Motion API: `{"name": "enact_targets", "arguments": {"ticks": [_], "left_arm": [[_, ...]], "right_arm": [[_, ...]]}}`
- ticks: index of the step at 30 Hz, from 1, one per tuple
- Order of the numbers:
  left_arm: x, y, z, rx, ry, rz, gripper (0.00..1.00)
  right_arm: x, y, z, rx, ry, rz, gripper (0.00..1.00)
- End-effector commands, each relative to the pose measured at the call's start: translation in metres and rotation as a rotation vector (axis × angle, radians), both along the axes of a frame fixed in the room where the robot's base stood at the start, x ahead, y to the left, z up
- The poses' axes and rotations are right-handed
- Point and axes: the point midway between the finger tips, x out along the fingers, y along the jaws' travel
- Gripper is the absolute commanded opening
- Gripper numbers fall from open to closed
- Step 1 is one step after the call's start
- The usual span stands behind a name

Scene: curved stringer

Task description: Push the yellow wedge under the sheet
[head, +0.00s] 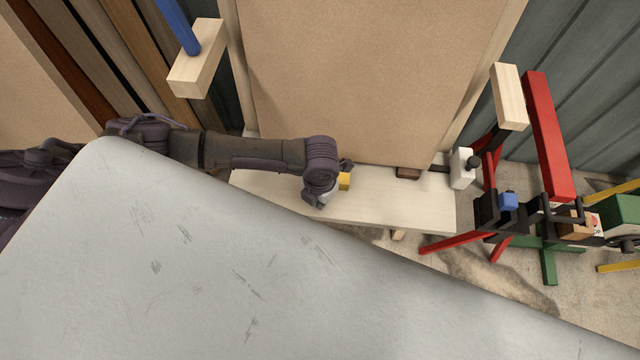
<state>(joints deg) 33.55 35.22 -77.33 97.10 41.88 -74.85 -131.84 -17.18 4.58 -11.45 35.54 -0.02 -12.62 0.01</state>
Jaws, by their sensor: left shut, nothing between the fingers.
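The yellow wedge (344,181) is a small block on the pale wooden board (408,205), in the middle of the head view. The tall brown sheet (370,80) stands upright behind it, its lower edge near the back of the board. The wedge is in front of that edge, left of its middle; any contact with the sheet is too small to tell. My left gripper (329,190) is shut and empty, just left of the wedge and very close to it. Its fingertips are partly hidden by its own body. My right gripper is not in view.
A dark brown block (408,173) sits at the sheet's lower edge, right of the wedge. A white block with a black knob (462,167) stands at the board's right end. Red and green stands (545,130) are farther right. The board's right half is mostly clear.

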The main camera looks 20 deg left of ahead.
Motion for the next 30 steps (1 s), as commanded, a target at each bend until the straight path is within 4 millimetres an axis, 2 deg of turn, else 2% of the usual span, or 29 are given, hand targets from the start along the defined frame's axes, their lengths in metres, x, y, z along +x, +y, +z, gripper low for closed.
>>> {"name": "enact_targets", "arguments": {"ticks": [1,6,18,24,30], "left_arm": [[0.013,-0.004,-0.006,-0.002,-0.006,0.002,0.0],[0.034,-0.009,-0.002,0.0,-0.003,0.0,0.0],[0.039,-0.01,0.002,0.001,0.001,0.0,0.0],[0.059,-0.016,0.003,0.0,-0.002,0.001,0.0],[0.061,-0.016,0.003,-0.002,-0.006,0.001,0.0]], "right_arm": [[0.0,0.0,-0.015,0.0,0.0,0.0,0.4],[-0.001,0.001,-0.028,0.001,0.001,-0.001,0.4],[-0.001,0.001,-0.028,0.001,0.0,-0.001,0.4],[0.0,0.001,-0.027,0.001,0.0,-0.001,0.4],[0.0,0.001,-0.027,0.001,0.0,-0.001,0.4]]}}
